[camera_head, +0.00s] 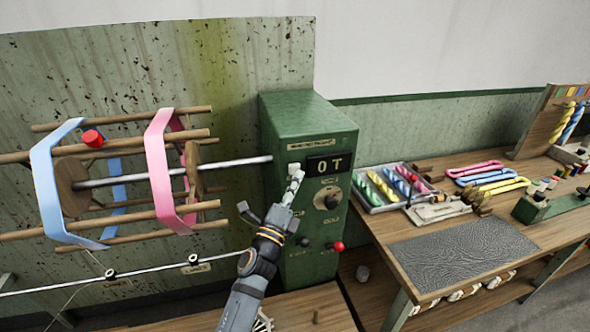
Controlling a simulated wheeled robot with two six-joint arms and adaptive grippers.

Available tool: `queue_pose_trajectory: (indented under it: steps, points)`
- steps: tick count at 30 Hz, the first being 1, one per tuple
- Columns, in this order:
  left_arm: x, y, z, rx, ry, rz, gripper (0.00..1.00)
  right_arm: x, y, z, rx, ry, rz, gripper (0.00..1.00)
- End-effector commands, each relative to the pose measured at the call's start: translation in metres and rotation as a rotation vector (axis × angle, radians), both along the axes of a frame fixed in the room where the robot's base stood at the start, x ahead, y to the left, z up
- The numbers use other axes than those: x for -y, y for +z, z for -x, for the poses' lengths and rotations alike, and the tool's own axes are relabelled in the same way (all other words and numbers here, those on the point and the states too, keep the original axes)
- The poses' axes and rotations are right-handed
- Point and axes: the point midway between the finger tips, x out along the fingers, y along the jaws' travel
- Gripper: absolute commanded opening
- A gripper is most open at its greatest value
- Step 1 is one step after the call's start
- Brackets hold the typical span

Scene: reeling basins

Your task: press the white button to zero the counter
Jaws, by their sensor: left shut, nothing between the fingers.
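The green machine box (308,115) stands at the centre, with a dark counter display (331,163) on its front face. The display shows pale characters that look like "0T". My right gripper is not in view.
Below the display are a round knob (327,199) and a red-ended lever (337,246). A wooden reel (70,187) with blue and pink bands is at left, its shaft running to the box. The bench at right holds a skein tray (377,208) and a grey mat (460,255).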

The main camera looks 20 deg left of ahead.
Motion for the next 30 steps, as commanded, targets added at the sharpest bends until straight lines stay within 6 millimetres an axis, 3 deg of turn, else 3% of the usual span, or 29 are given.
queue_pose_trajectory:
  steps: [11,30]
  points:
    - [0.003,0.001,0.004,0.001,0.000,0.000,0.00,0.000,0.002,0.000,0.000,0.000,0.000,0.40]
    - [0.030,-0.001,0.046,-0.004,0.001,0.005,0.00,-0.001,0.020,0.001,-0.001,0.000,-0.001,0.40]
